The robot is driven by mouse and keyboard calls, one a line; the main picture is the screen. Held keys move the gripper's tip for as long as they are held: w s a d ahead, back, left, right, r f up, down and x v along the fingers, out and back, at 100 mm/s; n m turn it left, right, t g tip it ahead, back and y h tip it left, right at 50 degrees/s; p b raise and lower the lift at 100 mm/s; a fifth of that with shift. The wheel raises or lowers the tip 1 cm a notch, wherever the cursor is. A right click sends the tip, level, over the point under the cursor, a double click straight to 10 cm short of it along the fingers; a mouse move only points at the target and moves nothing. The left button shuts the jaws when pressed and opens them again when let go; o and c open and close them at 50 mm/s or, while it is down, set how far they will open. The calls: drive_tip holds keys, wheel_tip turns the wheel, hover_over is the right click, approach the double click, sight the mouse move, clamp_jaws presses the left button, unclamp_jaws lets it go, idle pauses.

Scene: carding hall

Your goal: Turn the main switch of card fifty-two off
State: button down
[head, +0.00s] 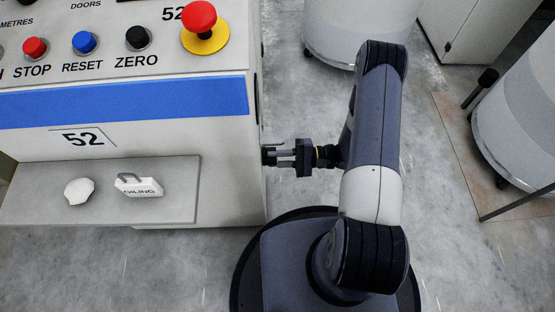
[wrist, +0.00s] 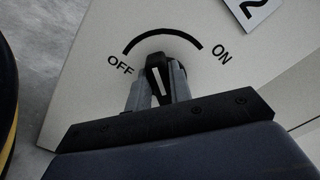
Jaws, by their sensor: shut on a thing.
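The main switch is a black handle (wrist: 156,78) with a white line, on a pale panel. An arc above it runs from OFF at left to ON at right. The white line points up and slightly left, between the two words. My gripper (wrist: 157,88) has one finger on each side of the handle and is shut on it. In the head view, my gripper (head: 272,155) reaches the right side face of the card cabinet (head: 225,130), marked 52. The switch itself is hidden from the head view.
The cabinet front has red, blue and black buttons and a red mushroom button (head: 199,17) on yellow. A shelf (head: 30,205) below holds a pale lump (head: 79,191) and an OILING tag (head: 139,188). Pale round cans (head: 330,25) stand behind and at right (head: 520,115).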

drive_tip(key=shift+s+f+n+b, duration=0.1)
drive_tip(key=shift+f+n+b, duration=0.1)
drive_tip(key=shift+n+b, duration=0.8)
drive_tip(key=shift+s+f+n+b, duration=0.1)
drive_tip(key=shift+f+n+b, duration=0.15)
drive_tip(key=shift+n+b, duration=0.75)
drive_tip(key=shift+f+n+b, duration=0.2)
drive_tip(key=shift+n+b, duration=0.5)
drive_tip(key=shift+n, duration=0.5)
drive_tip(key=c, duration=1.3)
unclamp_jaws()
drive_tip(key=d+p, duration=0.1)
drive_tip(key=d, duration=0.4)
drive_tip(key=d+p, duration=0.1)
drive_tip(key=d, duration=0.4)
drive_tip(key=shift+s+d, duration=0.2)
drive_tip(key=shift+d, duration=0.2)
drive_tip(key=shift+a, duration=0.15)
